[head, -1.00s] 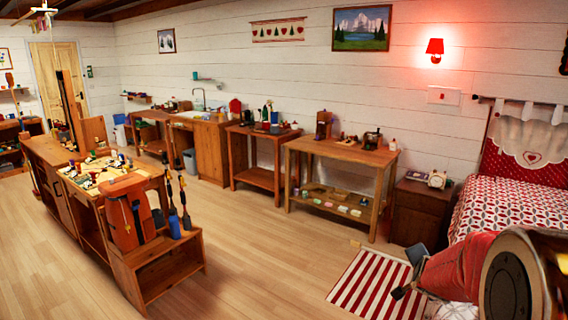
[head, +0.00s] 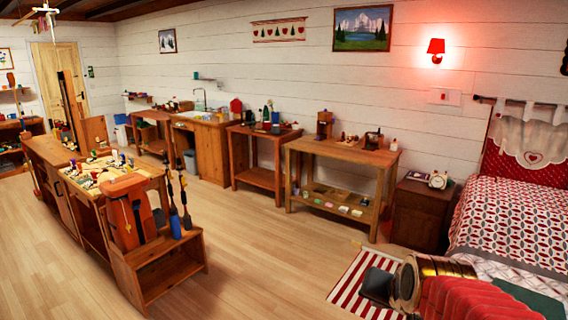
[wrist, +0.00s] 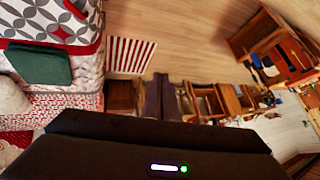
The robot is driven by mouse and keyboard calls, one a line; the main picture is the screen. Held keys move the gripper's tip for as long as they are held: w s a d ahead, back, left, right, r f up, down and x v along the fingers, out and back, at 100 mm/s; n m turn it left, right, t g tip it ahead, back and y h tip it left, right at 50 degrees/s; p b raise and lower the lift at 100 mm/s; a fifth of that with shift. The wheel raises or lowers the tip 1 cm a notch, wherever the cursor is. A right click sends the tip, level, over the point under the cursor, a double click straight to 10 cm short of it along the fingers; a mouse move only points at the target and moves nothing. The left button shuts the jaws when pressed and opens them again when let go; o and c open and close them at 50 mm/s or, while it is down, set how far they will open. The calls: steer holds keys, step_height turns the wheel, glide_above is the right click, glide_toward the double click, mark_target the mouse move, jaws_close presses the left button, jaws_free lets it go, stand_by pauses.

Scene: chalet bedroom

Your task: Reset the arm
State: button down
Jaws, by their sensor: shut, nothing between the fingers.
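My arm, with a red ribbed sleeve (head: 465,298) and a brass-coloured ring (head: 408,283), reaches in at the lower right of the head view. A dark block at its end lies in front of the striped rug; the fingers cannot be made out there. In the wrist view my gripper (wrist: 161,97) shows as two dark fingers side by side, shut with nothing between them. The wrist view looks across the room turned on its side, with the bed at the left.
The bed (head: 505,218) stands at the right, close to my arm. The striped rug (head: 350,281) lies beside it, near a nightstand (head: 421,212). Workbenches (head: 340,155) line the back wall. A tool stand (head: 157,265) is at the left. The wooden floor (head: 265,250) between is clear.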

steer(key=s+a+n+g, duration=0.1)
steer(key=s+a+n, duration=0.1)
steer(key=s, duration=0.5)
steer(key=s+a+n+g, duration=0.1)
steer(key=s+a+n, duration=0.1)
steer(key=s, duration=0.6)
steer(key=shift+f+n, duration=0.3)
steer(key=shift+n, duration=0.3)
steer(key=shift+d, duration=0.1)
